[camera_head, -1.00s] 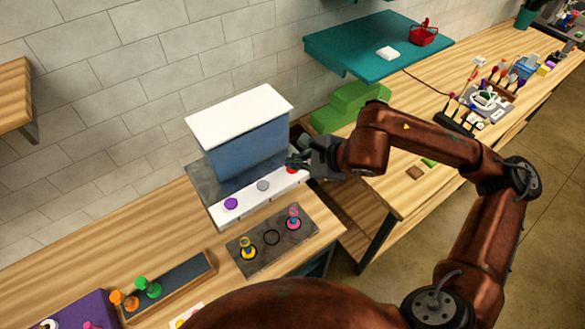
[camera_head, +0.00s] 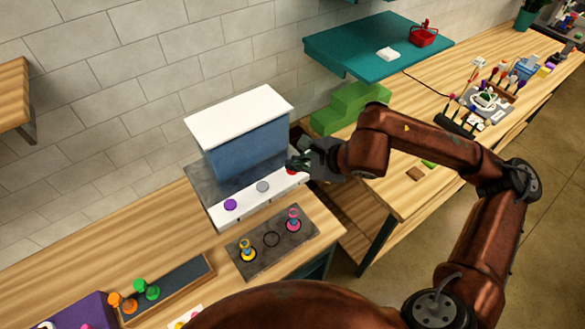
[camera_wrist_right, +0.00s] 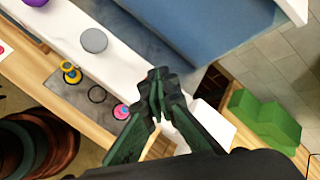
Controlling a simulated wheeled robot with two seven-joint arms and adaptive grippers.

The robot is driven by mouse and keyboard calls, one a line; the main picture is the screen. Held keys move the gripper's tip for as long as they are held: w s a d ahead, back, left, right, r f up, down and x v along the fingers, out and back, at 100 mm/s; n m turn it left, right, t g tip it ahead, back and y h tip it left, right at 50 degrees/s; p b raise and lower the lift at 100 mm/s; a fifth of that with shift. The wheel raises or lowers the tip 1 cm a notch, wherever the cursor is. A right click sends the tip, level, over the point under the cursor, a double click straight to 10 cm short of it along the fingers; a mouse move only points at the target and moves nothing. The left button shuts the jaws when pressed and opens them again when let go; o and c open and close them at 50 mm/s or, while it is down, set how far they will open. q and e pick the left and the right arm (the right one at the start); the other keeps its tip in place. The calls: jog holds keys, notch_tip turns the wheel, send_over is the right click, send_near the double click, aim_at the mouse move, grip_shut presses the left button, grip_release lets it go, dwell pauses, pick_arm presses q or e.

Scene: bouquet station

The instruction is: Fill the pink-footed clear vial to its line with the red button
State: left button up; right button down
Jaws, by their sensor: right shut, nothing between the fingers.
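The pink-footed vial (camera_head: 293,220) stands upright in the right-hand place of the dark grey plate, in front of the dispenser. It also shows in the right wrist view (camera_wrist_right: 121,111), partly beside my fingers. Its fill level is too small to tell. The red button (camera_head: 291,170) is at the right end of the dispenser's white front strip and is mostly covered by my right gripper (camera_head: 296,165). The right gripper is shut and empty, with its fingertips at the button; I cannot tell whether they press it. In the wrist view the fingers (camera_wrist_right: 157,88) hide the button. My left gripper is not in view.
The blue dispenser (camera_head: 250,148) has a white top, a purple button (camera_head: 230,204) and a grey button (camera_head: 263,186). A yellow-footed vial (camera_head: 247,250) stands on the plate (camera_head: 262,260), with an empty ring between the vials. Green blocks (camera_head: 345,107) lie behind my right wrist.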

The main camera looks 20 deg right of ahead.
jog(key=shift+f+b, duration=0.35)
jog(key=shift+b, duration=0.05)
dwell(0.4)
jog(key=shift+r, duration=1.05)
jog(key=shift+p, duration=0.3)
jog(key=shift+r+p, duration=0.95)
jog(key=shift+r, duration=1.6)
